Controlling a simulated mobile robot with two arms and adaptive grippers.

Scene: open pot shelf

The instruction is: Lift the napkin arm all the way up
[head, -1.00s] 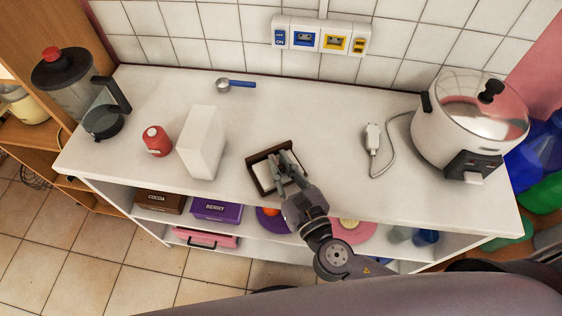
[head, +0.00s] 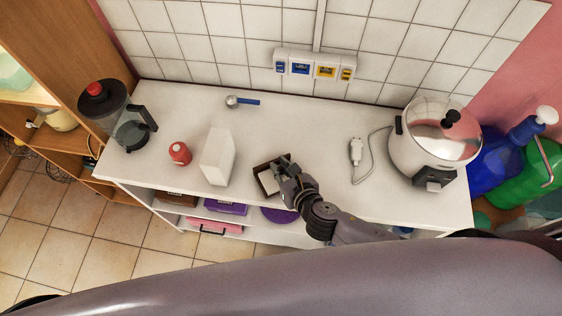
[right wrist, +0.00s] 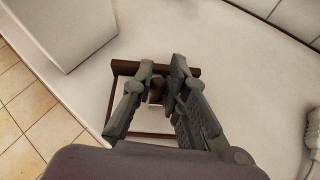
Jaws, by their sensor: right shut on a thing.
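The napkin holder is a small dark brown frame (head: 261,183) with white napkins inside (head: 268,182), near the counter's front edge. My right gripper (head: 284,166) is over its right part, reaching in from the lower right. In the right wrist view the fingers (right wrist: 162,64) are either side of a dark brown piece, the napkin arm (right wrist: 156,92), and are shut on it. The fingers cover much of the holder, so how far the arm is raised is hard to tell. My left gripper is out of view.
A white box (head: 217,157) and a red container (head: 180,153) stand left of the holder. A blue-handled scoop (head: 243,101) lies behind. A plug with a cord (head: 356,151) and a rice cooker (head: 433,145) are to the right. The counter behind the holder is clear.

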